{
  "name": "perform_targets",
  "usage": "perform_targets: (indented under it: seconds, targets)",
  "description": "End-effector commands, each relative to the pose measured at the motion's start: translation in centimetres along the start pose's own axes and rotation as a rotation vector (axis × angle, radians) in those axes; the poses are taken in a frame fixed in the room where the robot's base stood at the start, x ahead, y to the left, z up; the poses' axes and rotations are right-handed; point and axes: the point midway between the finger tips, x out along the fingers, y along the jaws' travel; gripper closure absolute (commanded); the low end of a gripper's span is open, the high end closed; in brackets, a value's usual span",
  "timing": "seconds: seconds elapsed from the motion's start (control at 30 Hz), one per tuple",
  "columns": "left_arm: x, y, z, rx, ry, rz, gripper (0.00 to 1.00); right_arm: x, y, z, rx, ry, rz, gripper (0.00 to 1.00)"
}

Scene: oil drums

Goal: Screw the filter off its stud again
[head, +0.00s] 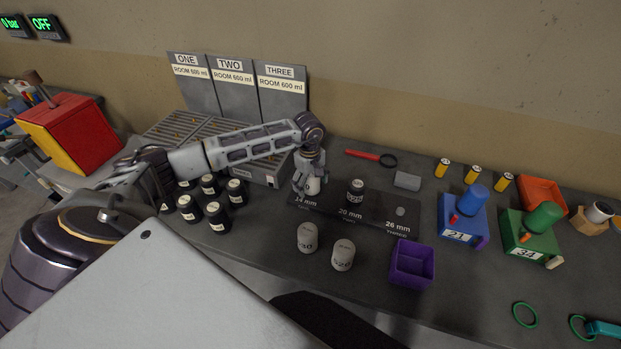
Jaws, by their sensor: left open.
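A pale filter (314,187) stands at the left place, partly hidden by my left gripper (309,183). The gripper points down with its open fingers at the filter; whether they touch it I cannot tell. A short grey stud (400,211) shows bare at the 26 mm place. Two loose pale filters, one (307,238) left and one (342,255) right, stand in front of the plate. My right gripper is out of view.
A purple bin (412,265) stands right of the loose filters. A red-handled ring tool (370,156) and a grey block (407,181) lie behind the plate. Several black jars (217,216) stand left. Blue (461,220) and green (531,236) units stand right.

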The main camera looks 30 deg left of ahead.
Motion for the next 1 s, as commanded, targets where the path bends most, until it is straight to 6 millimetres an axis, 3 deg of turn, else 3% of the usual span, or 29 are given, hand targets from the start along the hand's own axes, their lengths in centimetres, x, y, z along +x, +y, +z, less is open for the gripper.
perform_targets:
  seconds: [0.27,0.7,1.0]
  targets:
    - [0.06,0.01,-0.01,0.0,0.0,0.0,0.22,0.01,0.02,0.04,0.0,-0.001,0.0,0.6]
    - [0.02,0.02,-0.02,0.0,0.0,0.001,0.78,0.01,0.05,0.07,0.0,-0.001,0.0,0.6]
    - [0.02,0.01,0.0,-0.067,0.002,0.002,0.78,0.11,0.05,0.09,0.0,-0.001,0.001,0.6]
